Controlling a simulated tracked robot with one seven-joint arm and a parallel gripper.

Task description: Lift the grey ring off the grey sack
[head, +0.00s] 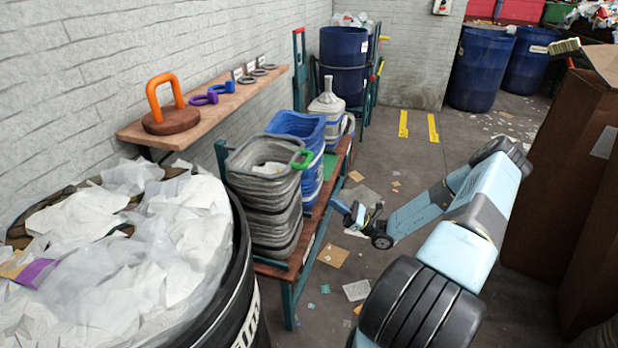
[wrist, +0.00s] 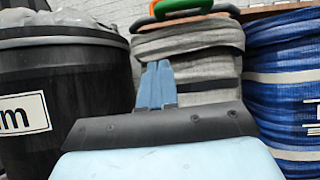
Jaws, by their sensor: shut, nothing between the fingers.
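The grey sack (head: 262,215) stands on the wooden bench, tall and open-topped with a ribbed grey side. It also shows in the wrist view (wrist: 205,75). A green ring (head: 302,158) sits at its right rim and shows at its top in the wrist view (wrist: 185,6). I cannot clearly tell a grey ring on the sack; a dark grey band (wrist: 150,21) lies under the green ring. My gripper (head: 343,207) is low beside the bench, to the right of the sack and apart from it. In the wrist view its blue fingers (wrist: 156,68) are together and empty.
A blue sack (head: 312,165) stands behind the grey one. A black bin (head: 240,285) is at the left, a cardboard box (head: 560,170) at the right.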

